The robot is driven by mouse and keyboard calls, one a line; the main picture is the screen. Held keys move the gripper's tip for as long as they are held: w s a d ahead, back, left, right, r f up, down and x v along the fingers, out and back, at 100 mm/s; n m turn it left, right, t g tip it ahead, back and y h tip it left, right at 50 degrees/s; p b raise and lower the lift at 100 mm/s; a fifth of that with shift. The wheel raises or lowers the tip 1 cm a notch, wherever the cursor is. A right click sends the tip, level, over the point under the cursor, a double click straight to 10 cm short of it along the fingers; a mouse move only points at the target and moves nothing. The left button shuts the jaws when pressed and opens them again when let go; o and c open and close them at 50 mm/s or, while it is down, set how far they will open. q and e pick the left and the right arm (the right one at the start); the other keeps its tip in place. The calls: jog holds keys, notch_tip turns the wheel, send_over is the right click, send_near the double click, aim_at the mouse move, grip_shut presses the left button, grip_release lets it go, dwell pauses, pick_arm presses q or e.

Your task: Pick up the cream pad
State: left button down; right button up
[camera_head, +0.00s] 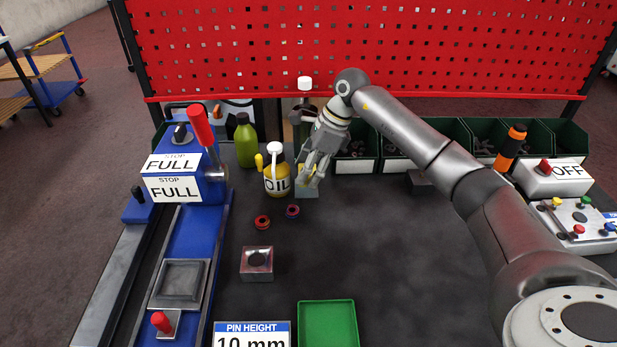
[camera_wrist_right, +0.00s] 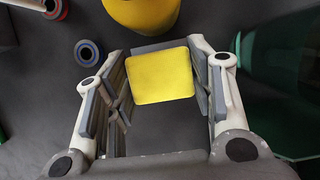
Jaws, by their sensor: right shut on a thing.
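A square yellow pad (camera_wrist_right: 160,76) lies between the fingers of my right gripper (camera_wrist_right: 155,90) in the wrist view; no separate cream-coloured pad shows. In the head view my right gripper (camera_head: 312,178) points down at the back of the table, shut on the pad, which shows there as a small patch of yellow (camera_head: 304,170). A grey block (camera_head: 307,192) is just below the fingers. I cannot tell whether the pad still touches it. My left gripper is not in view.
A yellow OIL can (camera_head: 276,181) stands close left of the gripper, with a green bottle (camera_head: 246,142) behind. Two small rings (camera_head: 262,222) (camera_head: 292,211) lie in front. A green tray (camera_head: 328,325) is at the near edge. The table's middle right is clear.

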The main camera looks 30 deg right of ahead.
jog(key=s+r+b, duration=0.3)
jog(key=s+r, duration=0.7)
jog(key=s, duration=0.4)
jog(key=shift+a+r, duration=0.2)
jog(key=shift+r, duration=0.15)
jog(key=o, duration=0.3)
jog(key=shift+c, duration=1)
